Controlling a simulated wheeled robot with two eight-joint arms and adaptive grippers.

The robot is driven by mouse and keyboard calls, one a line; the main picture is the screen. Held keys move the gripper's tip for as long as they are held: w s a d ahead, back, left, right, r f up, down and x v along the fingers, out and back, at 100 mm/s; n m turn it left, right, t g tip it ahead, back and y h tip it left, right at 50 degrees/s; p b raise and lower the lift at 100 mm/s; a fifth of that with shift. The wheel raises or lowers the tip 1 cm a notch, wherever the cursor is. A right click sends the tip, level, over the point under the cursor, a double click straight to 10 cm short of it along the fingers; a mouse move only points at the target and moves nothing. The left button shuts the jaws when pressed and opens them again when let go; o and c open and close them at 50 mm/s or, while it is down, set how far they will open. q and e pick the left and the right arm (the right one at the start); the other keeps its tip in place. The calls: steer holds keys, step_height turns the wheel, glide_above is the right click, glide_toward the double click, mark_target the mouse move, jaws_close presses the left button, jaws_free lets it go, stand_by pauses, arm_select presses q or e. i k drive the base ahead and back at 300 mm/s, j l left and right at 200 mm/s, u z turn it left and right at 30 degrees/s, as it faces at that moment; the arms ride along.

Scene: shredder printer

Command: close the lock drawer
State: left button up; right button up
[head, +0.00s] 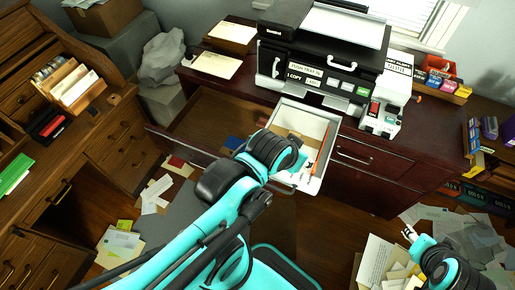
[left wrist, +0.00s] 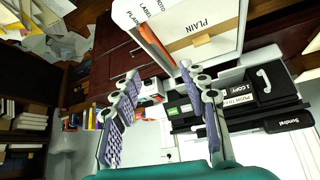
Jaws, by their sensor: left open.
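A wide wooden drawer (head: 196,128) stands open on the left side of the dark red desk (head: 425,135). A white tray-like drawer (head: 325,120) stands pulled out below the printer. No label tells me which is the lock drawer. In the head view, my left arm hides the fingertips and part of the white drawer. My right gripper (head: 410,234) is at the bottom right, away from both drawers; its jaw opening is unclear.
A black printer (head: 325,65) stands on the desk, with a grey-white device with buttons (head: 385,108) beside it. A shut drawer with a handle (head: 355,155) is right of the white drawer. Papers (head: 380,262) litter the floor. A wooden desk (head: 95,130) stands at left.

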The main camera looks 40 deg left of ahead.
mark_target(196, 135)
steer(key=u, duration=2.15)
steer(key=i+l+z, duration=0.2)
steer(key=i+z, duration=0.15)
steer(key=i+l, duration=0.05)
steer(key=i, duration=0.05)
